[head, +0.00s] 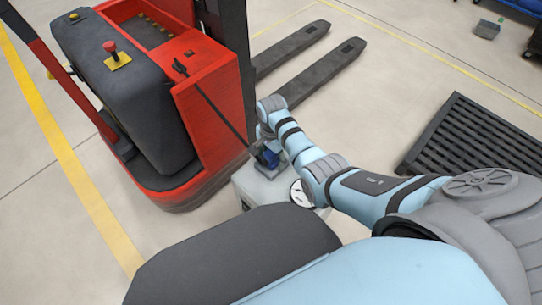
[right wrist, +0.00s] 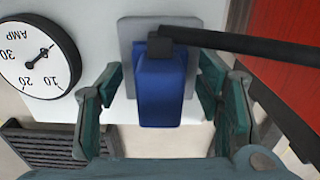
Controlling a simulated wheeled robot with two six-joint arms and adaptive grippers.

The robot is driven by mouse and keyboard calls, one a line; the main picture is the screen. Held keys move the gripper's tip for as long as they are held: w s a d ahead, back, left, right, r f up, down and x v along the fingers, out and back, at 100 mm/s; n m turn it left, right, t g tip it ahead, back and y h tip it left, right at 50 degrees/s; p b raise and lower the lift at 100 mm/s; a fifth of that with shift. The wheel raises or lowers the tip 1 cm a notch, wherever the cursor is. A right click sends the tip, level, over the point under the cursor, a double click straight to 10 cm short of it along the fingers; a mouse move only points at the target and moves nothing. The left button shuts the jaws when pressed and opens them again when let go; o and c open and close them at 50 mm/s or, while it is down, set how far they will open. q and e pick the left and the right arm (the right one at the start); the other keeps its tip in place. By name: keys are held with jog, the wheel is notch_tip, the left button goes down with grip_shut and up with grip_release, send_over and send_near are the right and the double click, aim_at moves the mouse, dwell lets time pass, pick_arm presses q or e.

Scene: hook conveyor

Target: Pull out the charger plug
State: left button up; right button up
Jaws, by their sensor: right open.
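The blue charger plug (right wrist: 162,92) sits in a grey socket plate (right wrist: 189,80) on the white charger box (right wrist: 125,108). A black cable (right wrist: 240,42) leaves the plug's top and runs right. In the head view the plug (head: 267,158) is partly hidden by my arm, and the cable (head: 215,107) rises to the red truck. My right gripper (right wrist: 160,108) is open, with its green-padded fingers on both sides of the plug and visible gaps between. My left gripper is not in view.
The red and black pallet truck (head: 205,115) stands left of the charger, its forks (head: 325,70) pointing away. A round AMP gauge (right wrist: 36,58) is on the box, left of the plug. A dark slatted pallet (head: 480,140) lies at the right. The floor behind is mostly clear.

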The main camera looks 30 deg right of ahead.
jog(key=shift+p, duration=0.55)
dwell(0.7)
grip_shut()
jog(key=shift+r+p, duration=3.05)
jog(key=shift+p, duration=0.2)
